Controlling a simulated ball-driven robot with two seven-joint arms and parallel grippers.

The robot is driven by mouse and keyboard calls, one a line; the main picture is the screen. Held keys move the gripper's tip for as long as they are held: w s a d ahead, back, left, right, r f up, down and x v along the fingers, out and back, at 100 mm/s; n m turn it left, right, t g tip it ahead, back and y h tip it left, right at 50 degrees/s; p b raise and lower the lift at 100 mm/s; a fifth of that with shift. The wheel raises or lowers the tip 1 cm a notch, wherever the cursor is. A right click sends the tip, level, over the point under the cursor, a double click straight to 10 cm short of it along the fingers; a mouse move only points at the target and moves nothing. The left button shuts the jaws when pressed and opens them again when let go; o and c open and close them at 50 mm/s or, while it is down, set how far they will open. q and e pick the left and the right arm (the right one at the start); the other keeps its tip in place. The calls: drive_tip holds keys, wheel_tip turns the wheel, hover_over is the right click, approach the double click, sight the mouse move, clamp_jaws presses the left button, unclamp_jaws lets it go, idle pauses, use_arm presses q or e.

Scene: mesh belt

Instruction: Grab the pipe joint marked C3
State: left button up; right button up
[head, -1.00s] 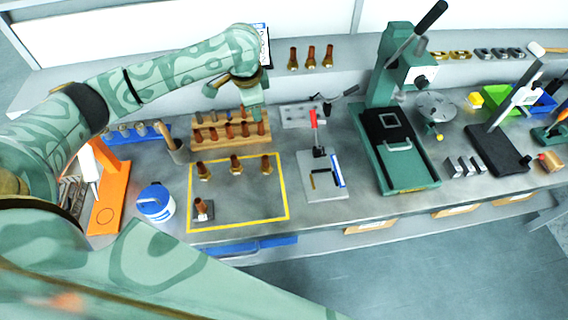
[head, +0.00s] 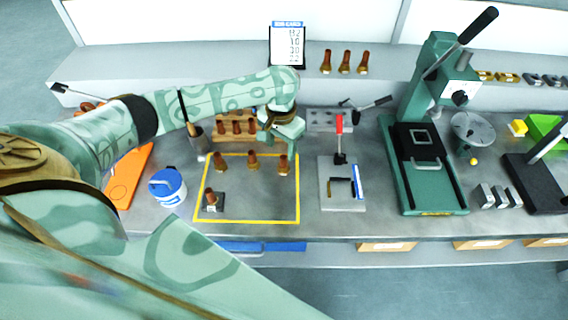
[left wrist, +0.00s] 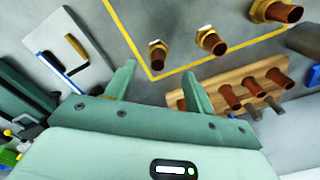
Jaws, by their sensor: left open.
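Three copper-and-brass pipe joints stand in a row inside the yellow outline: left (head: 221,161), middle (head: 253,162) and right (head: 284,166). Another pipe joint (head: 212,199) stands on a small dark block near the outline's front left. No C3 mark is readable on any of them. My left gripper (head: 287,132) is open and empty, above and just behind the right joint. In the left wrist view that right joint (left wrist: 157,54) shows just beyond the gap between my open fingers (left wrist: 160,82), not touched. My right gripper is not in view.
A wooden rack (head: 232,139) with several pipe joints stands behind the outline, near my left gripper. A toggle clamp on a plate (head: 341,192) and a green press (head: 430,180) stand to the right. A white-and-blue tub (head: 167,187) is at left. A card board (head: 287,46) stands behind.

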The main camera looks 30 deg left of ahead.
sight(283, 157)
use_arm(q)
wheel_tip(283, 157, down, 2)
drive_tip(key=f+b, duration=0.2)
drive_tip(key=f, duration=0.1)
drive_tip(key=f+b, duration=0.1)
drive_tip(key=f, duration=0.1)
drive_tip(key=shift+w+d+f, duration=0.15)
drive_tip(key=shift+w, duration=0.2)
drive_tip(key=shift+c, duration=0.8)
clamp_jaws()
